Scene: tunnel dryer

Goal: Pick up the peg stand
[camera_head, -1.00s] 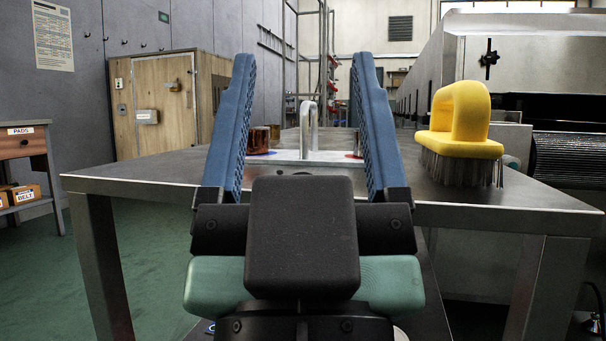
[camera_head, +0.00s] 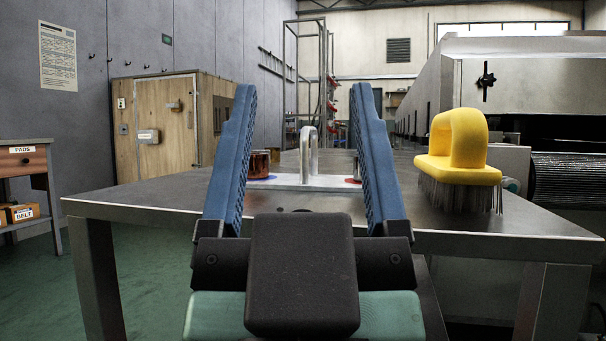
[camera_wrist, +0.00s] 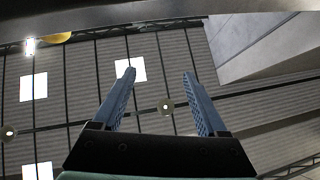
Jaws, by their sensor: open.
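The peg stand (camera_head: 322,181) is a pale plate with an upright silver loop handle (camera_head: 308,152), lying on the metal table. A brown copper-like cylinder (camera_head: 259,164) stands at its left end by a blue mark. A red mark and a partly hidden piece show at its right end. My gripper (camera_head: 303,95) is open and empty, its two blue fingers pointing up and forward. In the head view the handle appears between the fingers, but my gripper is on the near side of the table, apart from the stand. The wrist view shows the open fingers (camera_wrist: 159,74) against the ceiling.
The metal table (camera_head: 150,194) has its front edge close beyond my gripper. A yellow-handled brush (camera_head: 459,150) stands on its right part. The table top left of the stand is mostly clear. A wooden cabinet (camera_head: 160,125) stands behind left, a large metal machine (camera_head: 520,75) behind right.

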